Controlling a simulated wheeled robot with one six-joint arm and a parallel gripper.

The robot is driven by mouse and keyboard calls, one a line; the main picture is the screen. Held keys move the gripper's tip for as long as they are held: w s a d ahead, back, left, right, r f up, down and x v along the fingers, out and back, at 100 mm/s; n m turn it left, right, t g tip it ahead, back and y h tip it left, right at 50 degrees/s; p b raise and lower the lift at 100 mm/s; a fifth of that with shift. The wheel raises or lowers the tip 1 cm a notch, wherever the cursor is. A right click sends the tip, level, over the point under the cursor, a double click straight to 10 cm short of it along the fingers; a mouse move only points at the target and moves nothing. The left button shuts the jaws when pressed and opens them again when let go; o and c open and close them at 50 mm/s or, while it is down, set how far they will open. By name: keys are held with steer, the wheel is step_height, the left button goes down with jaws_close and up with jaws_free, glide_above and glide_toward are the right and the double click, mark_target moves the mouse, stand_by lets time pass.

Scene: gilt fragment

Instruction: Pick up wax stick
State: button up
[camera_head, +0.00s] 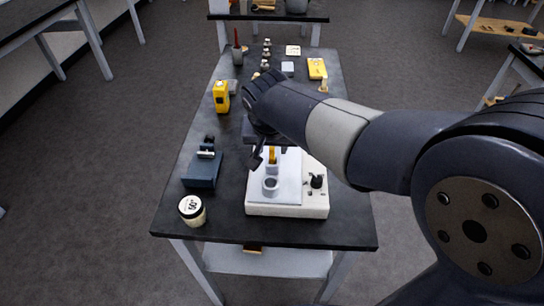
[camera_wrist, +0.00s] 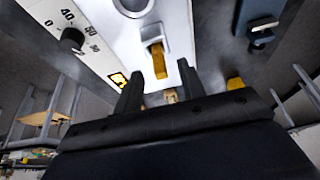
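An amber stick (camera_head: 272,155), which looks like the wax stick, is at the white hot plate behind a pale cup (camera_head: 270,185). In the wrist view the amber stick (camera_wrist: 159,62) meets a small grey holder (camera_wrist: 153,34); I cannot tell whether it stands or leans. My gripper (camera_head: 264,157) hangs over the hot plate, partly hidden by my arm. In the wrist view my gripper (camera_wrist: 160,66) is open, its two dark fingers apart with the stick lined up between them in the picture. Contact with the stick is not visible.
The hot plate (camera_head: 290,210) has a dial at right. A blue device (camera_head: 203,170) and a lidded jar (camera_head: 192,210) stand left of it. A yellow device (camera_head: 221,97), a cup with a red stick (camera_head: 237,55) and several small items stand farther back. The dark table (camera_head: 345,225) is bare at front right.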

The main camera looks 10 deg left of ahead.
mark_target(272, 158)
steer(key=shift+x, duration=1.35)
steer(key=shift+s, duration=0.1)
steer(key=shift+c, duration=0.5)
jaws_close()
